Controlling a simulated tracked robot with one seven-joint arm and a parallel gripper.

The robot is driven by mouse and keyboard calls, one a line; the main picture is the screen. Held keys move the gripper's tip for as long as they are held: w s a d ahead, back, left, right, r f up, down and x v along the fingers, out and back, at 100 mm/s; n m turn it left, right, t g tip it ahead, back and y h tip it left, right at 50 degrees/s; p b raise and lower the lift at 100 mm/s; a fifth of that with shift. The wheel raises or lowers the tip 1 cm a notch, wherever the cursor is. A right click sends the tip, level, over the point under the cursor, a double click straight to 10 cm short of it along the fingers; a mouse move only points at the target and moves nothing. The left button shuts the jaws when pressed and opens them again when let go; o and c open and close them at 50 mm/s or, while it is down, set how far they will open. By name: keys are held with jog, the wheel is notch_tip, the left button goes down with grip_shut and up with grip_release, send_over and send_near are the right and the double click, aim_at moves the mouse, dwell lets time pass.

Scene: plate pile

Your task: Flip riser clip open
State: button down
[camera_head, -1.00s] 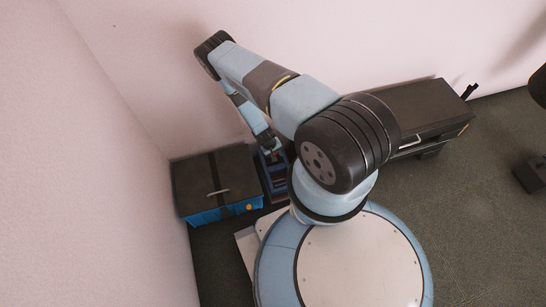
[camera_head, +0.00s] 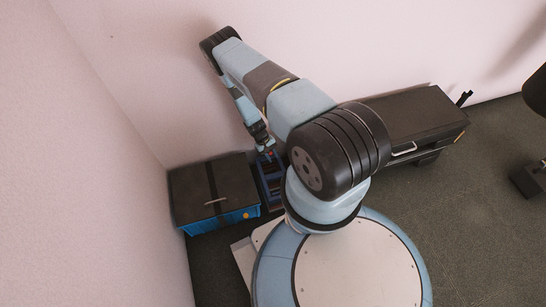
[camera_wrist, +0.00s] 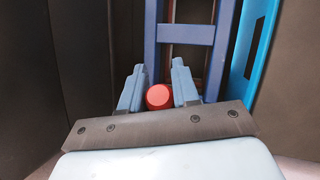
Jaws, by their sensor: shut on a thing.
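A blue upright frame (camera_head: 274,191) with dark slats stands on the floor against the back wall, right of a lidded box. It also fills the upper middle of the wrist view (camera_wrist: 186,34). My gripper (camera_head: 267,151) is at the frame's top end. In the wrist view, my gripper (camera_wrist: 158,72) has a small round red piece (camera_wrist: 159,97) between its two blue-grey fingers and is shut on it. The red piece looks like the clip, but I cannot tell how it joins the frame or whether the clip is open.
A dark-lidded blue box (camera_head: 222,220) stands close on the left of the frame. A low black cabinet (camera_head: 420,112) stands along the wall to the right. Walls are close behind and left.

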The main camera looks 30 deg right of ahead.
jog(key=c, duration=0.9)
grip_release()
jog(key=shift+r, duration=0.1)
jog(key=shift+r, duration=0.25)
notch_tip(320, 180, up, 2)
jog(key=shift+r, duration=0.1)
jog(key=s+a+r, duration=0.2)
jog(key=s+r, duration=0.8)
jog(key=s, duration=0.3)
jog(key=shift+s+a, duration=0.15)
jog(key=shift+s, duration=0.25)
jog(key=shift+c, duration=0.2)
